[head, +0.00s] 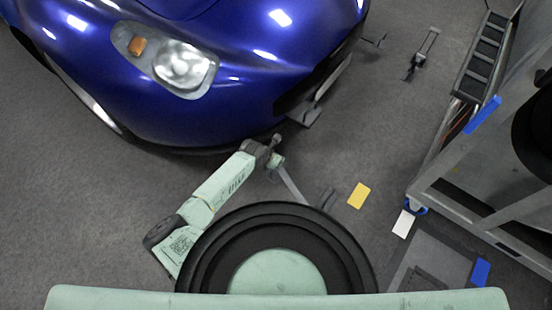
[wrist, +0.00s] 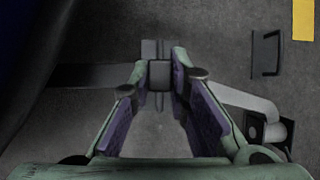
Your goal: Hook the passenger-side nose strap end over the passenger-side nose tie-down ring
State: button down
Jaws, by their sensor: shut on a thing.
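My gripper (head: 277,160) is low in front of the blue car's nose in the head view. In the wrist view its purple-padded fingers (wrist: 160,78) close at their tips on a small grey block, which looks like the strap end (wrist: 159,74). A pale grey strap (head: 291,185) runs from near the gripper down and right; in the wrist view a pale band (wrist: 238,97) reaches a dark bracket beside the right finger. A dark U-shaped loop on the floor (wrist: 266,53), possibly the tie-down ring, is apart from the gripper, to its right. It also shows in the head view (head: 326,197).
The blue car (head: 230,60) fills the upper left. A yellow card (head: 359,195) and a white card (head: 403,224) lie on the floor. A grey metal frame (head: 460,205) stands at right. Another strap fitting (head: 420,58) lies at upper right. Open floor lies between.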

jog(key=shift+f, duration=0.2)
jog(key=c, duration=1.4)
grip_release()
jog(key=shift+c, duration=0.2)
jog(key=shift+r, duration=0.1)
jog(key=v, duration=1.2)
